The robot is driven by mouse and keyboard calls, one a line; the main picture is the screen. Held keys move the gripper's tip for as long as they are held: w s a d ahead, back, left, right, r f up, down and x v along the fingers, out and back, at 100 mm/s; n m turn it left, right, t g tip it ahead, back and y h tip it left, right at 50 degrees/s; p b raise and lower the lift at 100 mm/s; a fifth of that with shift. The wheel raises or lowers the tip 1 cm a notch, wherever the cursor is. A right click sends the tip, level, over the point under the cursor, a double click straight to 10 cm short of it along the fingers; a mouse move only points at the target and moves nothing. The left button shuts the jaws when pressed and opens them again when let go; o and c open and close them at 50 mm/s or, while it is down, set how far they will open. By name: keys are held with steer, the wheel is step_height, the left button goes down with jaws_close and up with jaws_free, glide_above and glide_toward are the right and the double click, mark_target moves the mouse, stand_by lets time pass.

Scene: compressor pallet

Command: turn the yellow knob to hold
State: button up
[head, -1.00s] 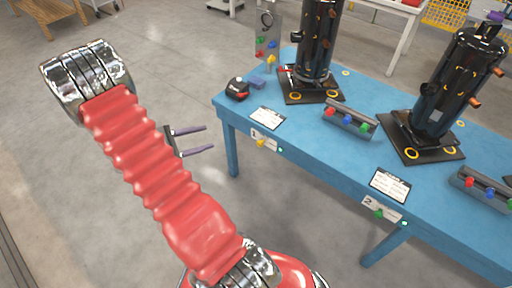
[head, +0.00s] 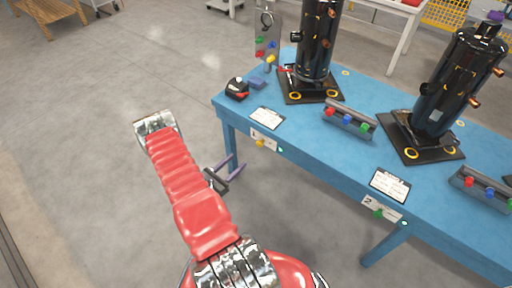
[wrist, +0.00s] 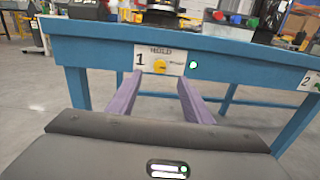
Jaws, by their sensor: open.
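The yellow knob (head: 261,143) sits on a white plate (wrist: 146,61) marked 1 on the front edge of the blue table. In the wrist view the yellow knob (wrist: 160,66) is near the picture's middle, with the word HOLD above it and smaller, unreadable text to its right. My gripper (head: 236,167) is open and empty, in front of the table and below the plate in the head view. In the wrist view its two purple fingers (wrist: 154,92) point toward the plate, apart from it. The knob is fully visible between and above the fingertips.
A second plate (head: 382,209) marked 2 with a green knob is farther right on the blue table (head: 300,140). A table leg (head: 231,150) is close by.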

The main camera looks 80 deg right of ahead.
mark_target(259, 145)
steer(key=shift+s+f+n+t, duration=0.15)
steer(key=shift+s+f, duration=0.05)
steer(key=shift+f, duration=0.25)
steer(key=shift+s+f+n+t, duration=0.15)
steer(key=shift+f, duration=0.3)
steer(key=x, duration=1.3)
steer(key=shift+s+d+r, duration=0.15)
steer(key=shift+s+d, duration=0.05)
steer(key=shift+d, duration=0.1)
steer(key=shift+c, duration=0.5)
steer(key=c, duration=0.9)
steer(key=shift+s+d, duration=0.1)
